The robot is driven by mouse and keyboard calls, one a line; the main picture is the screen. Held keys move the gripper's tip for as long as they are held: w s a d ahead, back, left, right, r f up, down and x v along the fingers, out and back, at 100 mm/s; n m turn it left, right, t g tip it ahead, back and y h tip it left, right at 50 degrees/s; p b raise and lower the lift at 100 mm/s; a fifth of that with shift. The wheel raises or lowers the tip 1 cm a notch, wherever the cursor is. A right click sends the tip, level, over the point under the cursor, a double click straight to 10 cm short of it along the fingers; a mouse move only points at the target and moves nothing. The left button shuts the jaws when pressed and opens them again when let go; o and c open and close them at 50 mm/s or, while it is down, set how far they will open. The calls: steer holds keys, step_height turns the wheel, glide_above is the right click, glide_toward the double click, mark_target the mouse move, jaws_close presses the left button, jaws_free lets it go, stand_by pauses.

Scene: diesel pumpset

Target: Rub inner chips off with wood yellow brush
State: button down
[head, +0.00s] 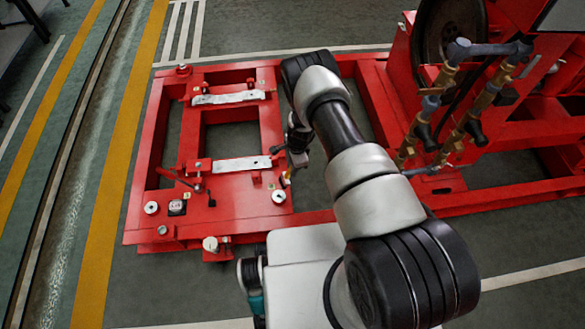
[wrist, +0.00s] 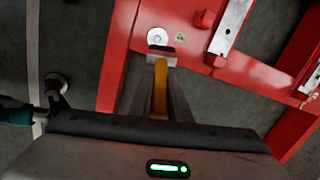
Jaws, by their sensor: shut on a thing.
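My gripper (wrist: 160,85) is shut on the brush (wrist: 161,68), whose yellow handle runs forward between the fingers to a dark head. The brush head shows just over the edge of the red frame (wrist: 122,55), near a round white disc (wrist: 157,36). I cannot tell whether the head touches the frame. In the head view the arm reaches over the right part of the red frame (head: 240,197), and a small yellow bit of the brush (head: 286,179) shows near a white disc (head: 278,196). I cannot make out any chips.
Two pale metal plates (head: 242,164) (head: 228,97) lie across the frame. A red machine with pipes and valves (head: 440,105) stands at the right. A lever (head: 178,180) sticks out at the frame's left. Open floor (head: 50,190) lies to the left.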

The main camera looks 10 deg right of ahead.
steer(key=a+b, duration=0.4)
steer(key=a, duration=0.8)
steer(key=shift+b, duration=0.35)
